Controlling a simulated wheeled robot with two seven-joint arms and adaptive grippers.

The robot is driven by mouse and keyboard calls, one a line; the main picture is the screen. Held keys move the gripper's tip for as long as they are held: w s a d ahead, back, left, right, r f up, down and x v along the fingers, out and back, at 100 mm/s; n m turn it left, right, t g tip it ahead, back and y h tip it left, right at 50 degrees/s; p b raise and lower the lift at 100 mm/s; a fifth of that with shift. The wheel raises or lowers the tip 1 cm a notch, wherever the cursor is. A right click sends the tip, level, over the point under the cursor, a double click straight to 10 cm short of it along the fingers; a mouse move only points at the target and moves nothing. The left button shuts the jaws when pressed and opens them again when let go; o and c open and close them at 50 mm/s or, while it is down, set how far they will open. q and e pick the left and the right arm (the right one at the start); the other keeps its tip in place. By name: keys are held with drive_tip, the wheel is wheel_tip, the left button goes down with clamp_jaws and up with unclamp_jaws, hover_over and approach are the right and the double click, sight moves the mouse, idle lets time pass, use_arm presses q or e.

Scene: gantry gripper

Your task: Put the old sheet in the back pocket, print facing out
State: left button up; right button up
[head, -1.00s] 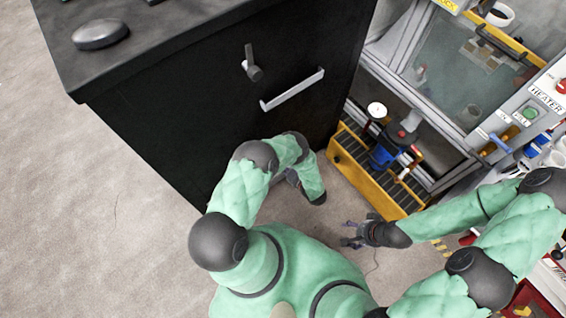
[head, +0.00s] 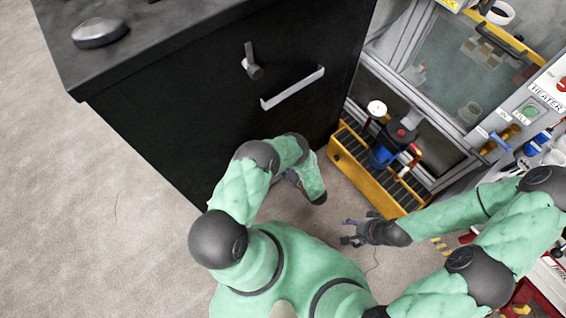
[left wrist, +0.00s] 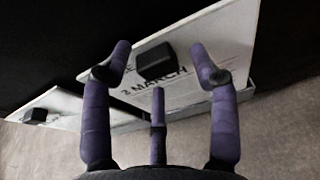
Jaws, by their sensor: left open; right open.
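In the left wrist view a white printed sheet (left wrist: 205,68), reading "3 MARCH" with more lettering above, is ahead of my left gripper (left wrist: 163,68). Its print faces the camera. My left gripper is open, its purple fingers spread around a dark block on the sheet; I cannot tell whether they touch it. A thin grey edge runs along the sheet's lower border. A second pale sheet or panel (left wrist: 70,105) with a dark block is at the left. In the head view my left fingers are mostly hidden by my arm. My right gripper (head: 352,232) is open and empty above the floor.
A black cabinet (head: 205,110) with a grey handle stands beside my left arm. A yellow-edged tray (head: 375,178) with a blue-and-grey device lies at the foot of a framed glass enclosure (head: 460,75). A control panel with buttons is at the right. Floor at left is clear.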

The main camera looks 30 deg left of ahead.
use_arm(q)
drive_tip(key=v, duration=1.1)
drive_tip(key=shift+s+d, duration=0.15)
drive_tip(key=shift+d, duration=0.05)
drive_tip(key=shift+d, duration=0.1)
